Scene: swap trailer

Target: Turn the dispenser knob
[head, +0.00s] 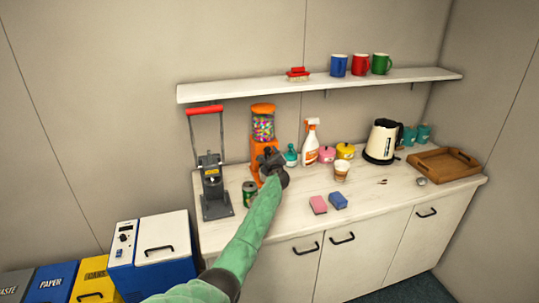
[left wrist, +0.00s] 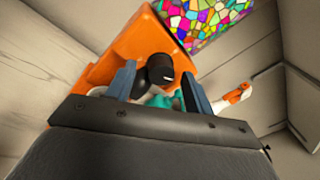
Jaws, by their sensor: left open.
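The orange candy dispenser (head: 263,124) stands on the counter against the back wall, with colourful candy in its clear upper part. In the left wrist view its orange body (left wrist: 125,42) and candy window (left wrist: 203,20) fill the top. A dark round knob (left wrist: 160,69) shows at the front of the body, in the gap between the two fingers. My left gripper (head: 270,158) is in front of the dispenser's lower half and hides the knob in the head view. In the left wrist view the left gripper (left wrist: 158,85) is open, a finger on each side of the knob. Contact cannot be told.
A grey press with a red handle (head: 212,170) stands left of the dispenser. A green can (head: 249,193) is close beside my left arm. A teal bottle (head: 291,155) and a spray bottle (head: 311,142) stand to the right. A shelf (head: 330,86) runs above.

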